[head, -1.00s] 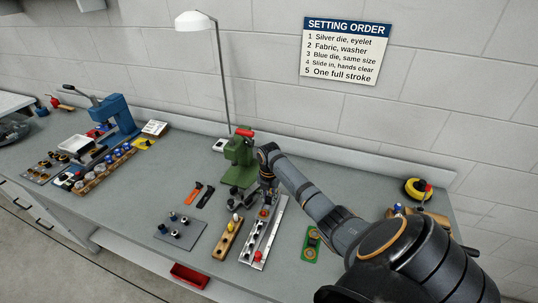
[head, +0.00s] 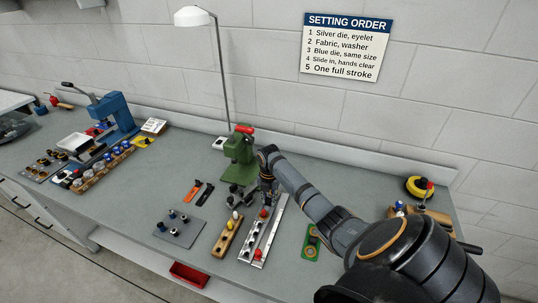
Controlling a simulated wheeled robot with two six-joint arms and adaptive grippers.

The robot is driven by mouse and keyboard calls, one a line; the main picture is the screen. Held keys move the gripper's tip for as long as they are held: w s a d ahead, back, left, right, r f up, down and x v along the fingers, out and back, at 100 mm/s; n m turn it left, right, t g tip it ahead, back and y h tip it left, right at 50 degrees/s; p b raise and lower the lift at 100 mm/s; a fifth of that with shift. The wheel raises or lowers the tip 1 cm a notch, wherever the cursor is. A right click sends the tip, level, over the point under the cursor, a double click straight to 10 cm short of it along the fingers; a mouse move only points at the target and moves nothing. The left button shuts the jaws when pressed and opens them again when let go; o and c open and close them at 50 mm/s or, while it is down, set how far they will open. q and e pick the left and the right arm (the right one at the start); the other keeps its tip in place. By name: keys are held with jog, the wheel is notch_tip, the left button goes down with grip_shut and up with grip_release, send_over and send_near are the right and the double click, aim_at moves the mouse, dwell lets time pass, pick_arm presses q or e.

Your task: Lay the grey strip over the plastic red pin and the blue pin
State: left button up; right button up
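A long grey, metallic strip (head: 272,229) lies slanted on the bench at the middle, along the right side of a pale rail (head: 248,249) that carries several dark pieces. A red pin (head: 258,254) stands at the near end of the rail. A smaller orange-red piece (head: 264,212) shows near the far end, just under my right gripper. I cannot make out a blue pin there. My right gripper (head: 267,201) points down over the far end of the strip and rail; whether its fingers are open or touch anything is too small to tell. My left gripper is out of view.
A green press (head: 240,158) stands just behind the gripper. A wooden block (head: 226,239) with pegs and a grey plate (head: 179,231) with knobs lie to the left. A green board (head: 310,246) lies to the right, beneath my arm.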

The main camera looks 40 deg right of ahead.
jog(key=o, duration=0.5)
jog(key=shift+o, duration=0.2)
jog(key=shift+r, duration=0.1)
notch_tip(320, 180, up, 12)
